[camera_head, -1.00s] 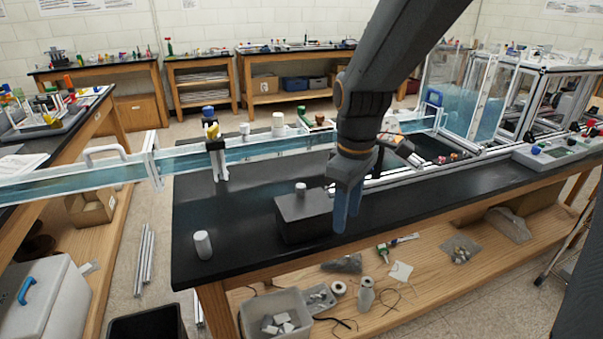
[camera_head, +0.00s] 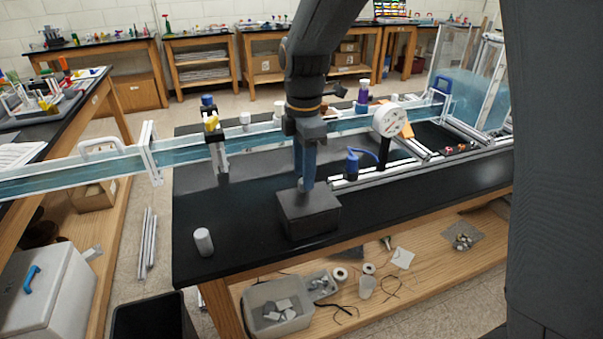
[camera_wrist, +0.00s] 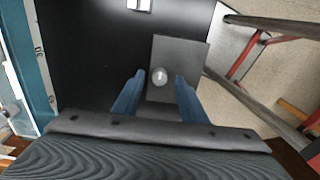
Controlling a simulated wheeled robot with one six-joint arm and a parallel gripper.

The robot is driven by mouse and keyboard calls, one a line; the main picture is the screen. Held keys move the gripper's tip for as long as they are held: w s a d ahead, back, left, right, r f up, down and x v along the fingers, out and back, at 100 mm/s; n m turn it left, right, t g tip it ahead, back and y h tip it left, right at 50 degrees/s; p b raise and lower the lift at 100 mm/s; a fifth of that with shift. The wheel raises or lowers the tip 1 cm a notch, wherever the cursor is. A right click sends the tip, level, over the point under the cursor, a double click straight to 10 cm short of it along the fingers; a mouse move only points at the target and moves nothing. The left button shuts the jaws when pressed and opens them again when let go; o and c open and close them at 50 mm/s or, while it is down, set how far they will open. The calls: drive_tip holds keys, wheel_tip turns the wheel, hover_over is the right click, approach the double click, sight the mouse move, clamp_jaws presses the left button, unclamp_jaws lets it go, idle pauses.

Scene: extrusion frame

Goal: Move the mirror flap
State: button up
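I cannot tell for sure which thing is the mirror flap. A dark box (camera_head: 308,214) with a small pale knob on top sits at the bench's front edge. In the wrist view the box (camera_wrist: 186,52) and its knob (camera_wrist: 159,78) lie under my gripper. My gripper (camera_head: 306,186) points down just above the box, its blue fingers by the knob. In the wrist view the fingers (camera_wrist: 160,75) are apart, with the knob showing between their tips. Contact is not clear. The fingers mostly hide the knob in the head view.
A long water channel (camera_head: 80,178) runs behind the box. A white round dial (camera_head: 389,119) on a black post and a blue-capped item (camera_head: 352,164) stand to the right. A white cylinder (camera_head: 203,242) stands at front left. The black bench top (camera_head: 240,205) between is clear.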

drive_tip(key=shift+f, duration=0.9)
